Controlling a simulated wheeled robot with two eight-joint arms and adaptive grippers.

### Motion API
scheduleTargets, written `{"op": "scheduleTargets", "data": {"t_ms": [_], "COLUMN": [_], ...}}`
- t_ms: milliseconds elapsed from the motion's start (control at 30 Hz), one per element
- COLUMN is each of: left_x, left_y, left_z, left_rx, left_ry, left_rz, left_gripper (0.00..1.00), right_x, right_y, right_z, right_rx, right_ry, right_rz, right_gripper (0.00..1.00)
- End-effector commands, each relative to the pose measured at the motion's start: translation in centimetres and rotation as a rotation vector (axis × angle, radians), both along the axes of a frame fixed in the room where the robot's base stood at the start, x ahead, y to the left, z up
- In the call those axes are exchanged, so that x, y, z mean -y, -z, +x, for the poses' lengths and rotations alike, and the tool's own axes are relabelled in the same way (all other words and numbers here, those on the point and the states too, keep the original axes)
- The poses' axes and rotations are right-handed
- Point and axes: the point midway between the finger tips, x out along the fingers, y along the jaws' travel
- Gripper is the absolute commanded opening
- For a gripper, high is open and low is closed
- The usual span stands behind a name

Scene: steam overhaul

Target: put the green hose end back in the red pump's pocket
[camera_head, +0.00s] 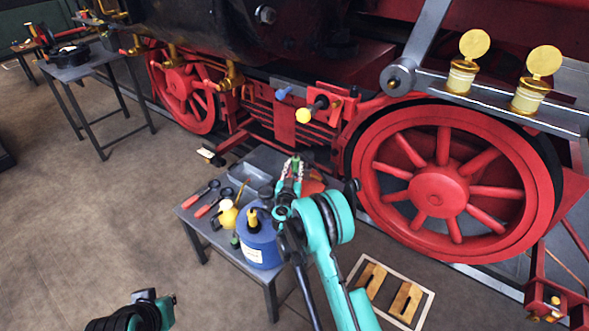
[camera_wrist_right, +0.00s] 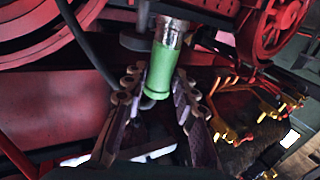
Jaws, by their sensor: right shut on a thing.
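The green hose end (camera_wrist_right: 158,72) has a silvery metal tip and sits between the two fingers of my right gripper (camera_wrist_right: 159,88) in the right wrist view. The gripper is shut on it. In the head view my right gripper (camera_head: 290,172) is above the back of the small work table, with a bit of the green hose end (camera_head: 295,161) between its fingers. A red thing (camera_head: 312,187) on the table, possibly the red pump, is mostly hidden behind my right gripper and arm. Its pocket cannot be made out. My left gripper (camera_head: 150,298) is at the bottom edge; its fingers are unclear.
The grey work table (camera_head: 222,246) holds a blue can (camera_head: 260,243), a yellow oil can (camera_head: 229,214), red-handled tools (camera_head: 207,207) and a grey tray (camera_head: 247,176). The locomotive's red wheel (camera_head: 440,187) stands close to the right. A wooden-block tray (camera_head: 420,306) lies on the floor.

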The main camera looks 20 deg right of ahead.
Motion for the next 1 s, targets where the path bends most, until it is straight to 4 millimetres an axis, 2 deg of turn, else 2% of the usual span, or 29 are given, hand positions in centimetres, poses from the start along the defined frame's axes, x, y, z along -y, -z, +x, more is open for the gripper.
{"op": "scheduleTargets", "data": {"t_ms": [100, 133, 200, 233, 567, 1000], "left_x": [0.0, 0.0, 0.0, 0.0, 0.0, 0.0], "left_y": [0.0, 0.0, 0.0, 0.0, 0.0, 0.0], "left_z": [0.0, 0.0, 0.0, 0.0, 0.0, 0.0], "left_rx": [0.000, 0.000, 0.000, 0.000, 0.000, 0.000], "left_ry": [0.000, 0.000, 0.000, 0.000, 0.000, 0.000], "left_rz": [0.000, 0.000, 0.000, 0.000, 0.000, 0.000], "left_gripper": [0.00, 0.00, 0.00, 0.00, 0.00, 0.00], "right_x": [0.0, 0.0, 0.0, 0.0, -0.2, -2.8], "right_y": [0.0, 0.0, 0.0, 0.0, 0.1, 0.1], "right_z": [0.0, 0.0, 0.0, 0.0, -0.3, -6.1], "right_rx": [0.000, 0.000, 0.000, 0.000, 0.000, 0.000], "right_ry": [0.000, 0.000, 0.000, 0.000, -0.001, -0.001], "right_rz": [0.000, 0.000, 0.000, 0.000, 0.000, 0.000], "right_gripper": [0.00, 0.30, 0.48, 0.52, 0.52, 0.52]}}
